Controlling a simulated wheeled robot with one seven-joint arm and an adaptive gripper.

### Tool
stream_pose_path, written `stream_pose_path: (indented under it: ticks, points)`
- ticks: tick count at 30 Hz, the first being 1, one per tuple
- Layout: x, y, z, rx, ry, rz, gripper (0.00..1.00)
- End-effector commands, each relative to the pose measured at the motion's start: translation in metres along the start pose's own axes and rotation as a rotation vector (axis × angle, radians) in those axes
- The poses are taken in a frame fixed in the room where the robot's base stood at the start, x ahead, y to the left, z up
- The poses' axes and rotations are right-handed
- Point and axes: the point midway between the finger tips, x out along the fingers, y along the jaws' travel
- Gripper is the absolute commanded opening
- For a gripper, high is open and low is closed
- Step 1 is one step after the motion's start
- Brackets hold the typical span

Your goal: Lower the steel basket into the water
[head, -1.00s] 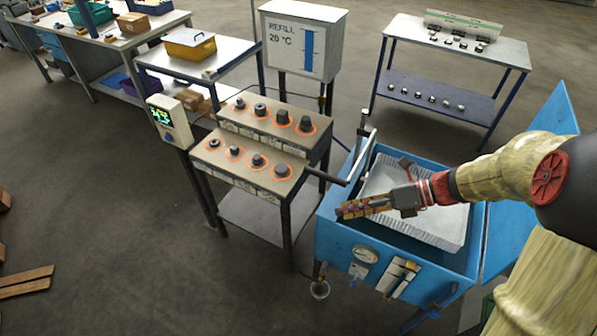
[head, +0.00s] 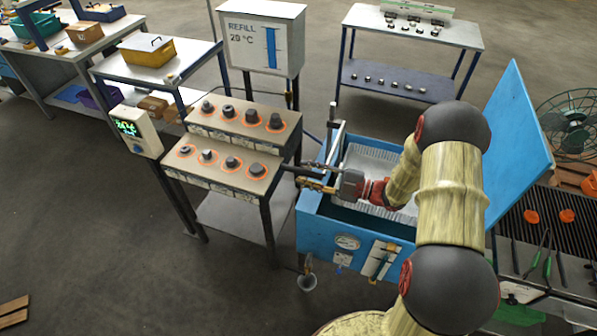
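The steel basket (head: 364,160) is a pale grey, ribbed tray in the mouth of the blue quench tank (head: 318,226). My arm hides its right part. The water is not clearly visible; only dark interior shows in front of the basket. A metal post and arm (head: 335,140) stand at the tank's left edge, with a dark lever handle (head: 294,170) reaching left toward the billet stand. My gripper (head: 306,178) points left at this handle. Its fingers look apart, one above the other, near the handle; I cannot tell whether they touch it.
The billet stand (head: 232,185) with several dark billets is close left of my gripper. The blue lid (head: 522,125) stands open on the right.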

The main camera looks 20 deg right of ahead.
Motion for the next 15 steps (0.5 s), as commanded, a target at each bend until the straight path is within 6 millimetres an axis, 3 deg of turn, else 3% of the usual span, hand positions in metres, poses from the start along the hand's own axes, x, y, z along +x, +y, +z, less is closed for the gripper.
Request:
stream_pose_path:
  ticks: [6, 15]
  points:
    - [0.023, 0.000, 0.000, -0.002, 0.001, -0.002, 0.35]
    - [0.027, 0.001, 0.000, -0.003, 0.000, -0.001, 0.35]
